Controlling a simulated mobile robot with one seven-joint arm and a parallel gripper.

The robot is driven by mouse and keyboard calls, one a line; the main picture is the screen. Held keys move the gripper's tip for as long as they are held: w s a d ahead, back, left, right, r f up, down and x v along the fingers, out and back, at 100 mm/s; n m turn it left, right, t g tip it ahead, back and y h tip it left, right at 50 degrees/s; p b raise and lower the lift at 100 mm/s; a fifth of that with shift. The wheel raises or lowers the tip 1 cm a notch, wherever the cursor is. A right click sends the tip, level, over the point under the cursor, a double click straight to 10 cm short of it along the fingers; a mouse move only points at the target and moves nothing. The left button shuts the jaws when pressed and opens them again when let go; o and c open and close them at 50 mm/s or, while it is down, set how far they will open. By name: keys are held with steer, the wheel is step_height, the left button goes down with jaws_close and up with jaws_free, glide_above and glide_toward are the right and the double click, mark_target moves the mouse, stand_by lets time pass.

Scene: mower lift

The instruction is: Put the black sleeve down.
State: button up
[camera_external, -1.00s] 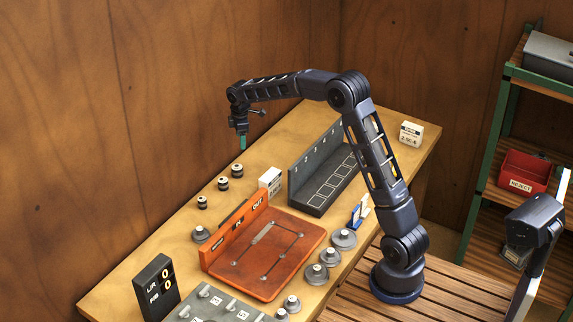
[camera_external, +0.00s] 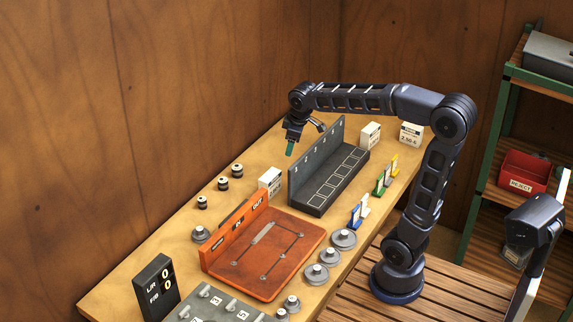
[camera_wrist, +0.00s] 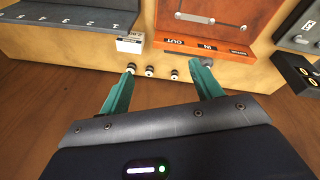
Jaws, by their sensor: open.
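Three small black sleeves with pale ends stand in a row on the wooden bench: one at the back (camera_external: 237,170), one in the middle (camera_external: 223,183) and one in front (camera_external: 202,202). In the wrist view they show as a left one (camera_wrist: 131,67), a middle one (camera_wrist: 149,71) and a right one (camera_wrist: 174,74). The left one appears close to a fingertip in the picture, but is well beyond it. My gripper (camera_external: 290,149) hangs above the bench, right of the sleeves, near the grey rack. In the wrist view my gripper (camera_wrist: 162,67) has its teal fingers spread, with nothing between them.
The grey numbered rack (camera_external: 326,185) stands behind the orange fixture (camera_external: 290,240). A white box (camera_external: 270,181) stands between the sleeves and the rack. Several grey round weights (camera_external: 344,239) lie along the front edge.

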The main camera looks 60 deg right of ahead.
steer(key=s+a+f+m, duration=0.1)
steer(key=s+f+m, duration=0.1)
steer(key=s, duration=0.9)
steer(key=s+a+f+m+t, duration=0.1)
steer(key=s+a+f+m, duration=0.1)
steer(key=s, duration=0.9)
steer(key=shift+s+a+f+t+y, duration=0.15)
steer(key=shift+f+t+y, duration=0.15)
steer(key=shift+f, duration=0.15)
